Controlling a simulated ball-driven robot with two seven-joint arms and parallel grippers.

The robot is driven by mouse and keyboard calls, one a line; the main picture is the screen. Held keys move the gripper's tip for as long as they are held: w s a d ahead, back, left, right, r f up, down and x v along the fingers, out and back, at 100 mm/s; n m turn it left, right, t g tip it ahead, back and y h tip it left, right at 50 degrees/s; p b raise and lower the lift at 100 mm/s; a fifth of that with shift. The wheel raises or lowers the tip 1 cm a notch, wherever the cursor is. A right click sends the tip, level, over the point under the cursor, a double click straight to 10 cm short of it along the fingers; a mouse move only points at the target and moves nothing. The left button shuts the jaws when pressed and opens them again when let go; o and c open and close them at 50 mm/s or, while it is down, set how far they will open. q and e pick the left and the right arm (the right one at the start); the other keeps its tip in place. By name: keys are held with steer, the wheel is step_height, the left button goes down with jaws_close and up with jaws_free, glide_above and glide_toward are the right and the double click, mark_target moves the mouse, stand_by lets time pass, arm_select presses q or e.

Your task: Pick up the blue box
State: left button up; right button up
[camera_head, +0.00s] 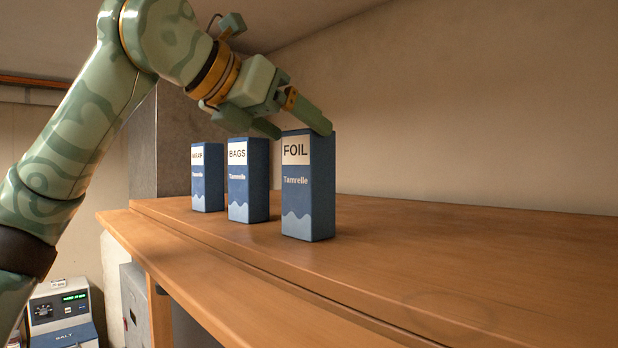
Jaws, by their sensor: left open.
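Three upright blue boxes with white labels stand in a row on the wooden shelf. The nearest and largest in view is the FOIL box (310,195). The BAGS box (248,185) is left of it, and a third box (208,180) with a hard-to-read label is farthest left. My left gripper (302,132) is open at the top of the FOIL box. One finger ends just left of the box's top, and the other lies across its upper right edge in the picture. I cannot tell whether either finger touches it. My right gripper is not in view.
The wooden shelf (450,260) is clear to the right of the boxes. A beige wall (470,110) runs behind it, and a grey pillar (172,140) stands at the left. A device with a green display (62,310) sits low at the left.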

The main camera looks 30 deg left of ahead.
mark_target(316, 142)
arm_select(q)
steer(key=shift+w+d+f, duration=0.1)
steer(key=shift+w+d, duration=0.15)
steer(key=shift+w, duration=0.15)
steer(key=shift+w+d, duration=0.1)
steer(key=shift+d, duration=0.1)
steer(key=p+x, duration=0.2)
steer(key=x, duration=0.2)
steer(key=shift+a+f+p, duration=0.1)
steer(key=shift+f+p, duration=0.1)
steer(key=shift+p, duration=0.2)
steer(key=shift+w+f, duration=0.15)
steer(key=shift+w, duration=0.15)
steer(key=shift+s, duration=0.3)
steer(key=c, duration=1.5)
steer(key=shift+w, duration=0.1)
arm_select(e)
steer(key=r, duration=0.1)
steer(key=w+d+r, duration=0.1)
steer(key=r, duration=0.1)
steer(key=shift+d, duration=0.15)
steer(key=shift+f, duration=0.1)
